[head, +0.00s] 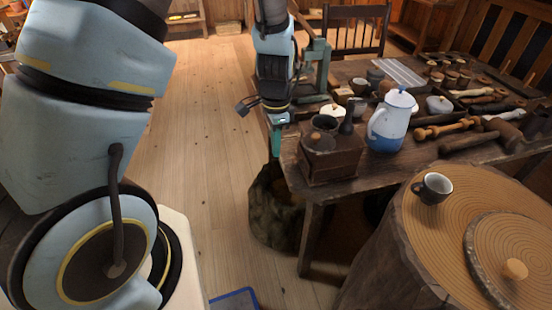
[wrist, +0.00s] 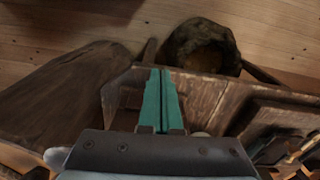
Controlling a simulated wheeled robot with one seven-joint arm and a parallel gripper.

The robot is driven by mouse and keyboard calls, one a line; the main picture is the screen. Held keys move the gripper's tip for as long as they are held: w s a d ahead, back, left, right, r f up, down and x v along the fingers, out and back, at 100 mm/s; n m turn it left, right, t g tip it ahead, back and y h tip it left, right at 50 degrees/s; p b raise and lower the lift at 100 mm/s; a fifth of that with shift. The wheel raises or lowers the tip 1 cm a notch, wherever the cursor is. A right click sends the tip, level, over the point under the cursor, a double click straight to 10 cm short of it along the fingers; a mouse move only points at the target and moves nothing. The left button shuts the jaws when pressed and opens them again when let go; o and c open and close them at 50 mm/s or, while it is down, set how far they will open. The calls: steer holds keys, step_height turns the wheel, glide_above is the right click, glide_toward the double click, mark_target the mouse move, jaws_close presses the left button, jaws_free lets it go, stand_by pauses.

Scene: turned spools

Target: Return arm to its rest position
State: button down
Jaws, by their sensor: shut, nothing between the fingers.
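My gripper (head: 276,148) hangs at the left end of the workbench (head: 312,190) in the head view, its teal fingers pointing down. The fingers also show in the wrist view (wrist: 160,95), pressed side by side with nothing between them. The arm above it reaches down from the top of the head view. The gripper is just left of a wooden grinder box (head: 331,160) and appears apart from it.
A dark sack (head: 268,215) stands on the floor below my gripper. A blue and white pot (head: 391,122) and several turned wooden pieces (head: 447,128) crowd the workbench. A dark cup (head: 432,188) stands on a stump (head: 390,240). The floor at left (head: 205,130) is clear.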

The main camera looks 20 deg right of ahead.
steer(key=w+a+r+n, duration=0.4)
steer(key=a+r+n, duration=0.4)
steer(key=a, duration=0.4)
steer(key=s+a+r+n, duration=0.1)
steer(key=a+r+n, duration=0.2)
steer(key=a, duration=0.4)
steer(key=s+a+r+n+t, duration=0.1)
steer(key=s+a+r+n, duration=0.1)
steer(key=a+n, duration=0.4)
steer(key=shift+s+a+r+t, duration=0.15)
steer(key=shift+a+r+t, duration=0.3)
steer(key=shift+a, duration=0.6)
steer(key=shift+r, duration=0.1)
